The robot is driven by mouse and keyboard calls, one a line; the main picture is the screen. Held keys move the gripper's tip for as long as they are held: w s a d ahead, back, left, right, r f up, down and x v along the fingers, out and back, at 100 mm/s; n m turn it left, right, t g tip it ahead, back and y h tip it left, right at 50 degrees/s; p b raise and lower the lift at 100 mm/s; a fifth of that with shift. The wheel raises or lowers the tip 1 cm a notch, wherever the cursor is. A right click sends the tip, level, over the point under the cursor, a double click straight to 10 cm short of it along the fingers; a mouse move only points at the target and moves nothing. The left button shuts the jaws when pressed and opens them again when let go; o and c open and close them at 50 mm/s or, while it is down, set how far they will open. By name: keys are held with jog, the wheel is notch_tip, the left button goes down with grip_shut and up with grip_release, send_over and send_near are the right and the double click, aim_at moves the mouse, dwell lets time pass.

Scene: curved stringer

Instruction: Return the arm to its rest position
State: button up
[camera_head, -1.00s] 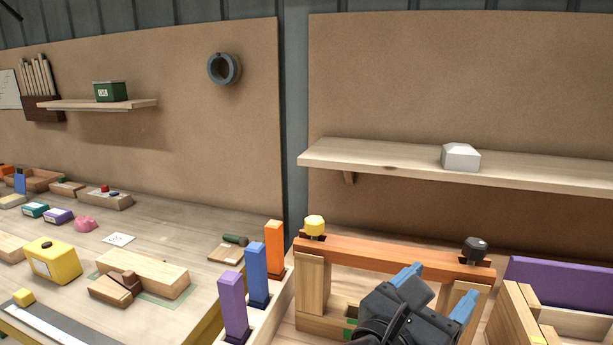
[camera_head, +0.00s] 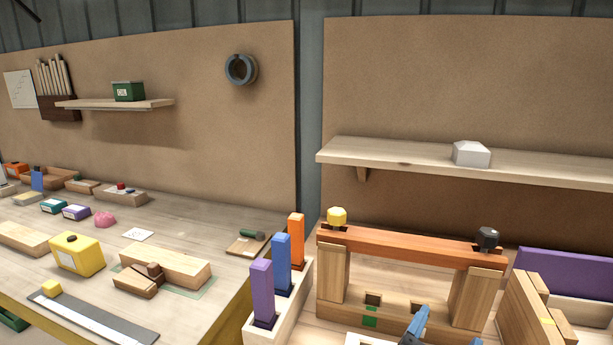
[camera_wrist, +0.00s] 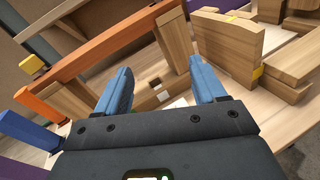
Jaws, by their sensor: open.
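My gripper (camera_wrist: 163,90) is open and empty in the wrist view, its two blue fingers apart. The frame has an orange-brown top bar (camera_head: 410,246) on two wooden uprights over a slotted wooden base (camera_head: 395,303). A yellow knob (camera_head: 337,216) and a black knob (camera_head: 488,238) sit on the bar's ends. The bar also shows beyond my fingers in the wrist view (camera_wrist: 100,62).
Purple, blue and orange posts (camera_head: 281,262) stand in a pale holder left of the frame. Wooden blocks (camera_head: 535,305) and a purple panel (camera_head: 565,275) stand at the right. A shelf (camera_head: 400,158) with a white block (camera_head: 471,153) is behind. A cluttered bench (camera_head: 190,235) lies left.

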jog(key=s+f+y, duration=0.1)
jog(key=s+f, duration=0.1)
jog(key=f, duration=0.1)
jog(key=s+d+f+m+y, duration=0.1)
jog(key=s+f+y, duration=0.1)
jog(key=f, duration=0.1)
jog(key=s+d+f+m+y, duration=0.1)
jog(key=s+f, duration=0.1)
jog(key=f, duration=0.1)
jog(key=shift+s+f+y, duration=0.15)
jog(key=shift+s+y, duration=0.05)
jog(key=shift+y, duration=0.1)
jog(key=s+f+m+y, duration=0.45)
jog(key=s+m, duration=0.25)
jog(key=s, duration=0.4)
jog(key=s+r+m, duration=0.4)
jog(key=s+m, duration=0.4)
jog(key=s, duration=0.1)
jog(key=s+r+m+t+y, duration=0.1)
jog(key=s+r+m, duration=0.3)
jog(key=s+m, duration=0.4)
jog(key=shift+s+d+r+m, duration=0.35)
jog(key=shift+d+m, duration=0.05)
jog(key=shift+m, duration=0.1)
jog(key=shift+c, duration=0.4)
